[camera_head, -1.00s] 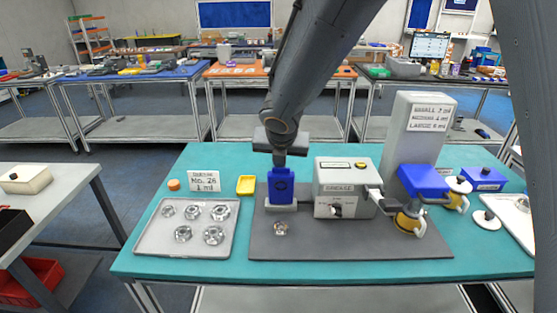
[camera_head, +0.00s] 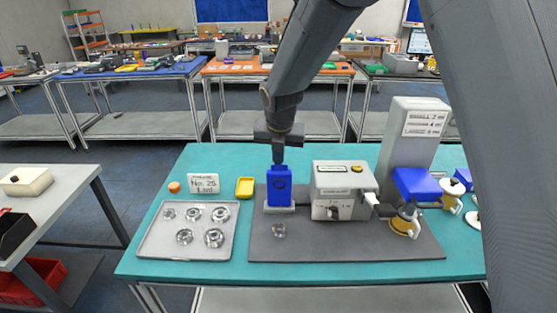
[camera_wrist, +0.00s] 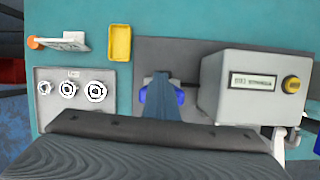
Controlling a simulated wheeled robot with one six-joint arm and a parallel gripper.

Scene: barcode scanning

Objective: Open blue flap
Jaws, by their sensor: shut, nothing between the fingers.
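The blue flap (camera_head: 279,187) stands upright on a small light base on the grey mat, left of the grey box. My gripper (camera_head: 278,161) is shut and empty. It points down at the flap's top edge, very close to it; I cannot tell whether it touches. In the wrist view my shut fingers (camera_wrist: 162,77) lie in front of the blue flap (camera_wrist: 147,94), which shows on both sides of them. The middle of the flap is hidden there.
The grey box (camera_head: 342,179) with a display and yellow button stands just right of the flap. A tall grey machine (camera_head: 411,134) stands behind right. A tray (camera_head: 158,247) of metal parts and a yellow dish (camera_head: 245,187) lie left. A small metal part (camera_head: 279,230) sits in front.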

